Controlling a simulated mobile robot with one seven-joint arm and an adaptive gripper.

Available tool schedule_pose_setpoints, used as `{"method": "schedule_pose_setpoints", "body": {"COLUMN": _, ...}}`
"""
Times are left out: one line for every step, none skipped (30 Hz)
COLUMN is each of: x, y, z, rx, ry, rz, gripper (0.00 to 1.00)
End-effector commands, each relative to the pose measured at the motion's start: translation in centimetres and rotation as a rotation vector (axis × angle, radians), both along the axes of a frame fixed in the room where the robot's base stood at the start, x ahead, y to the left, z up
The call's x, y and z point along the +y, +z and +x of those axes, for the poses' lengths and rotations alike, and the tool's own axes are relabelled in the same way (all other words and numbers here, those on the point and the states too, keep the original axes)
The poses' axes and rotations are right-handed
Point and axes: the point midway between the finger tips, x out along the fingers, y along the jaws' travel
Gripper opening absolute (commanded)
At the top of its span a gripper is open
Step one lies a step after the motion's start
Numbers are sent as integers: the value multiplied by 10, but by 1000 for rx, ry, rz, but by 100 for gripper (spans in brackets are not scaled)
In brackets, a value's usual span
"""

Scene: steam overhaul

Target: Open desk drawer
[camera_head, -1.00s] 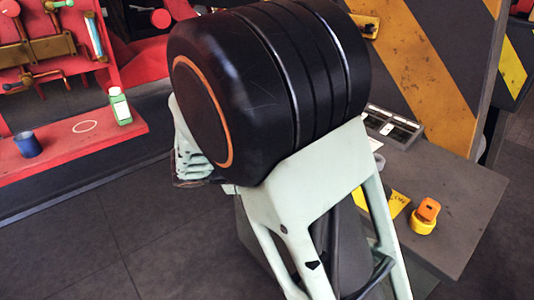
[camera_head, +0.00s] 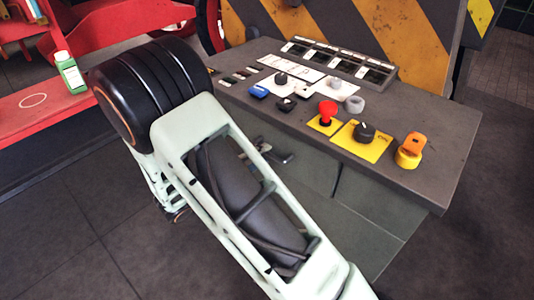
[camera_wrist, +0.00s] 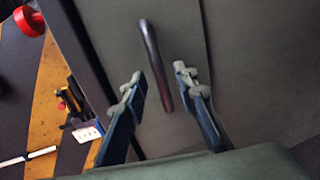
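The grey desk (camera_head: 435,185) stands right of my arm in the head view, its front face towards me. A dark, curved bar handle (camera_wrist: 152,52) stands out from the grey-green drawer front (camera_wrist: 180,25) in the wrist view. My gripper (camera_wrist: 160,75) is open, with one fingertip on each side of the handle's lower part. Gaps show between the fingers and the bar, so it is not gripped. I see no clear opening at the drawer front. In the head view my arm hides most of the gripper and part of the desk front.
The desk top holds a red button (camera_head: 327,110), a black knob on a yellow plate (camera_head: 378,148), an orange-and-yellow switch (camera_head: 410,150) and a blue item (camera_head: 259,91). A red bench with a green bottle (camera_head: 70,72) is at left. Dark floor is clear at lower left.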

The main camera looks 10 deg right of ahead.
Motion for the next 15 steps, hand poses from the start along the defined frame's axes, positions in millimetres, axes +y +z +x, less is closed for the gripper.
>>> {"method": "schedule_pose_setpoints", "body": {"x": -7, "y": -2, "z": 4, "rx": 0, "ry": -3, "rz": -1, "gripper": 27}}
{"method": "schedule_pose_setpoints", "body": {"x": -10, "y": -3, "z": 7, "rx": 0, "ry": -3, "rz": -1, "gripper": 27}}
{"method": "schedule_pose_setpoints", "body": {"x": -14, "y": -4, "z": 10, "rx": 0, "ry": -2, "rz": -1, "gripper": 27}}
{"method": "schedule_pose_setpoints", "body": {"x": -16, "y": -4, "z": 11, "rx": 0, "ry": -2, "rz": -1, "gripper": 27}}
{"method": "schedule_pose_setpoints", "body": {"x": -18, "y": -5, "z": 13, "rx": 0, "ry": -2, "rz": 0, "gripper": 27}}
{"method": "schedule_pose_setpoints", "body": {"x": -20, "y": -5, "z": 14, "rx": 0, "ry": -2, "rz": 0, "gripper": 27}}
{"method": "schedule_pose_setpoints", "body": {"x": -21, "y": -6, "z": 16, "rx": 0, "ry": -1, "rz": 0, "gripper": 27}}
{"method": "schedule_pose_setpoints", "body": {"x": -22, "y": -6, "z": 16, "rx": 0, "ry": 0, "rz": 0, "gripper": 27}}
{"method": "schedule_pose_setpoints", "body": {"x": -23, "y": -6, "z": 17, "rx": 0, "ry": 0, "rz": 0, "gripper": 27}}
{"method": "schedule_pose_setpoints", "body": {"x": -23, "y": -6, "z": 17, "rx": 0, "ry": 0, "rz": 0, "gripper": 27}}
{"method": "schedule_pose_setpoints", "body": {"x": -24, "y": -6, "z": 18, "rx": 0, "ry": 1, "rz": 0, "gripper": 27}}
{"method": "schedule_pose_setpoints", "body": {"x": -24, "y": -6, "z": 18, "rx": 0, "ry": 1, "rz": 0, "gripper": 27}}
{"method": "schedule_pose_setpoints", "body": {"x": -24, "y": -6, "z": 18, "rx": 0, "ry": 1, "rz": 0, "gripper": 27}}
{"method": "schedule_pose_setpoints", "body": {"x": -24, "y": -6, "z": 18, "rx": 0, "ry": 1, "rz": 0, "gripper": 27}}
{"method": "schedule_pose_setpoints", "body": {"x": -24, "y": -6, "z": 18, "rx": 0, "ry": 1, "rz": 0, "gripper": 27}}
